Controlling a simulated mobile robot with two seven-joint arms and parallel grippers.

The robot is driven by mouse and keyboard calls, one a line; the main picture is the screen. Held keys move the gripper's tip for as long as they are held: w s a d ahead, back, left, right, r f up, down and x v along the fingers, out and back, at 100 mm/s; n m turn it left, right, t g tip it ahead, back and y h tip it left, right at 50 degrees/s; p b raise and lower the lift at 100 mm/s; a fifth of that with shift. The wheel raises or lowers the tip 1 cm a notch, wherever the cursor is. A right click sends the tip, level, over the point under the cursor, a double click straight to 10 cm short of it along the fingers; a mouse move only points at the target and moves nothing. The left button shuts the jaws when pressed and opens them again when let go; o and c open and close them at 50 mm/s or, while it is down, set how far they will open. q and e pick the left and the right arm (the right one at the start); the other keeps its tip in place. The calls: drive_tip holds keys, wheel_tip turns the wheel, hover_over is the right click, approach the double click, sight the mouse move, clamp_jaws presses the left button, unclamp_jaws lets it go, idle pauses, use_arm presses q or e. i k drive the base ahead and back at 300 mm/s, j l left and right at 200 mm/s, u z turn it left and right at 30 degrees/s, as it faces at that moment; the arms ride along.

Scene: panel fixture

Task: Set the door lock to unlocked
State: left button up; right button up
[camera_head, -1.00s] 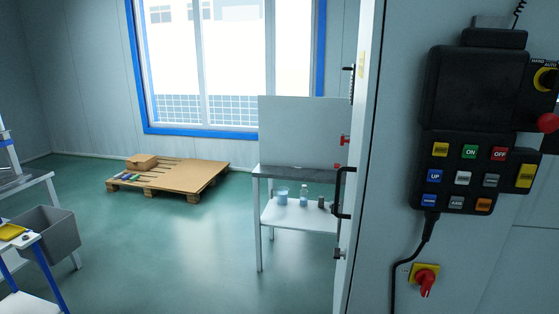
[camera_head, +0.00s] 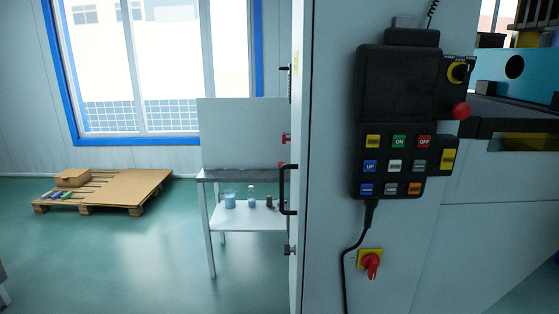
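A dark control panel (camera_head: 398,85) with a block of coloured buttons hangs on the pale machine cabinet in the head view. Below it, a red rotary knob (camera_head: 372,264) on a yellow plate (camera_head: 369,258) is mounted on the cabinet face. No label naming a door lock can be read. A black handle (camera_head: 284,190) and small red fittings (camera_head: 286,139) sit along the edge of a door seen nearly edge-on at the cabinet's left. Neither of my grippers shows in the view.
A table (camera_head: 212,177) with a lower shelf holding small containers stands left of the cabinet. A wooden pallet (camera_head: 125,190) lies on the floor further left. A black cable (camera_head: 357,238) hangs beside the knob. The green floor between is clear.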

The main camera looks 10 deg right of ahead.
sight(288, 250)
drive_tip(key=j+z, duration=0.45)
drive_tip(key=k+j+z, duration=0.1)
drive_tip(key=j+z, duration=0.35)
drive_tip(key=j, duration=0.2)
